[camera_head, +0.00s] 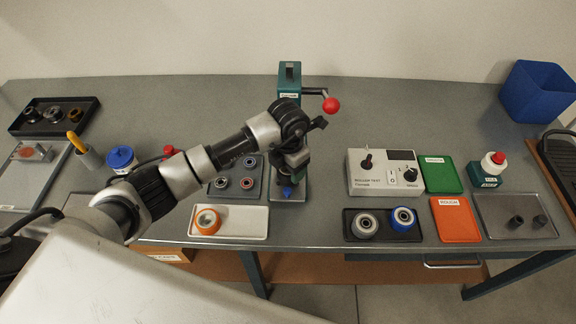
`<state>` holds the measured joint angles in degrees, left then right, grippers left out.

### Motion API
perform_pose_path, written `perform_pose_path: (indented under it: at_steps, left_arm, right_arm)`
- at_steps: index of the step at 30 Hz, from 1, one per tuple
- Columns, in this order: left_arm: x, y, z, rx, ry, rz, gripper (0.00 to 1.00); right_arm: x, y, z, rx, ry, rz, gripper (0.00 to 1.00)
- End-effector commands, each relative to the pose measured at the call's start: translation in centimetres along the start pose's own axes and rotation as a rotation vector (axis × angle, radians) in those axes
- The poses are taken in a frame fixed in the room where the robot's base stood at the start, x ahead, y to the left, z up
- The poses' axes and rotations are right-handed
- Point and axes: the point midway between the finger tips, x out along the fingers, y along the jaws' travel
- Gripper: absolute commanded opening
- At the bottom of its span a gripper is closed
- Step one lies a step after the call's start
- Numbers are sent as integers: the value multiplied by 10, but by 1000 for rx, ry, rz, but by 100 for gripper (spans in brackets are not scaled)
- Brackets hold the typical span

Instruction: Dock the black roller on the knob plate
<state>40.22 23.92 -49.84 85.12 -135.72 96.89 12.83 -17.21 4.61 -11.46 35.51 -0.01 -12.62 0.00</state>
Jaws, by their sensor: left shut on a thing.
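My left gripper (292,157) hangs from the wrist in front of the teal press (289,75). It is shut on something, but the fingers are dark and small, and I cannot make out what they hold. I cannot single out the black roller for sure. Two small dark cylinders (516,222) stand in a grey tray (490,232) at the right. No part is clearly recognisable as the knob plate. A roller test box (366,182) with a black knob and a switch stands right of the press. My right gripper does not show.
A white tray (250,222) holds an orange-rimmed roller (207,222). A black tray (383,235) holds grey and blue rollers. Green (441,174) and orange plates (456,220) lie at right. The press lever ends in a red ball (331,105).

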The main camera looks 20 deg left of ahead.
Motion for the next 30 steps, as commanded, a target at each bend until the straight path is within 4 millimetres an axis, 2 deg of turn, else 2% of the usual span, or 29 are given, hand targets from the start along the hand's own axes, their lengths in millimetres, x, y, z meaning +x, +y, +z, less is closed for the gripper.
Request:
perform_pose_path:
  at_steps: [21, 22, 23, 30]
  left_arm:
    - [11, 0, 0, 0, 0, 0, 39]
    - [10, 0, 0, 0, 0, 0, 67]
    - [10, 0, 0, 0, 0, 0, 72]
    - [10, 0, 0, 0, 1, 0, 73]
  right_arm:
    - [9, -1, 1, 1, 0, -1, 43]
    - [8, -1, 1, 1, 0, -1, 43]
    - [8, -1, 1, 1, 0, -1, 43]
    - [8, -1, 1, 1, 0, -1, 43]
